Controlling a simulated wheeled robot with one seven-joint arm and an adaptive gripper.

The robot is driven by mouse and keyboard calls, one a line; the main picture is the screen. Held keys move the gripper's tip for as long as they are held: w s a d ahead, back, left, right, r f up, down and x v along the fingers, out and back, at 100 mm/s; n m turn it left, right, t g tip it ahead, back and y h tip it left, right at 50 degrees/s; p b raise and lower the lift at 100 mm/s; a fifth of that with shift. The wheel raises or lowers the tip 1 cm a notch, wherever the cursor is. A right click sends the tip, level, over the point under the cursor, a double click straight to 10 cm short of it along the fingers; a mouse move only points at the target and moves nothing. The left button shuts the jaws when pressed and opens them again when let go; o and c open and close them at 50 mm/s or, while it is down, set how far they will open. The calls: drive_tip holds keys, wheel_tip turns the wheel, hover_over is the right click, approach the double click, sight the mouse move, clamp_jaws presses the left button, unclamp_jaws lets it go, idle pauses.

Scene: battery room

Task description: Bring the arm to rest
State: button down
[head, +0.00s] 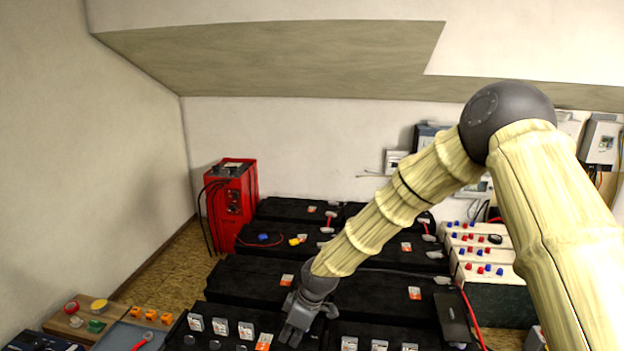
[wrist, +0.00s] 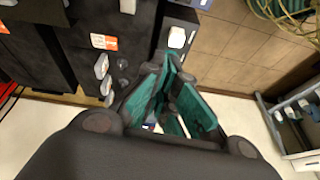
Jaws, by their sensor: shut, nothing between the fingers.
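My arm reaches from the right side of the head view, bends at a dark elbow joint, and slopes down to the left. My gripper (head: 296,330) is at its end, low in the picture, over the front row of black batteries (head: 375,295). In the wrist view my gripper (wrist: 172,95) shows its green-lined fingers brought together, with nothing held between them. Black battery blocks (wrist: 110,62) lie to the left of the fingers there. I cannot tell the exact gap between the gripper and the battery tops.
A red charger unit (head: 230,205) stands at the back left. White-topped batteries (head: 480,255) sit at the right. Electrical boxes (head: 601,140) hang on the back wall. Floor (head: 170,280) is free at the left.

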drive_tip(key=s+d+f+m+b, duration=0.1)
drive_tip(key=s+d+f, duration=0.1)
drive_tip(key=f, duration=0.3)
drive_tip(key=s+d+f+m+b, duration=0.1)
drive_tip(key=s+d+f+m, duration=0.1)
drive_tip(key=s+f, duration=0.3)
drive_tip(key=s+d+f+m+b, duration=0.1)
drive_tip(key=s+d+f, duration=0.1)
drive_tip(key=f, duration=0.3)
drive_tip(key=shift+s, duration=0.85)
drive_tip(key=s+d+f+m+h+b, duration=0.1)
drive_tip(key=s+d+f, duration=0.4)
drive_tip(key=s, duration=0.5)
drive_tip(key=s+d+f+m+h+b, duration=0.1)
drive_tip(key=s+d+f+m+b, duration=0.2)
drive_tip(key=s+d+f+m, duration=0.3)
drive_tip(key=s+d+f+m+h+b, duration=0.2)
drive_tip(key=s+d+f+m, duration=0.2)
drive_tip(key=s+d, duration=0.7)
drive_tip(key=s+f, duration=0.2)
drive_tip(key=s, duration=0.1)
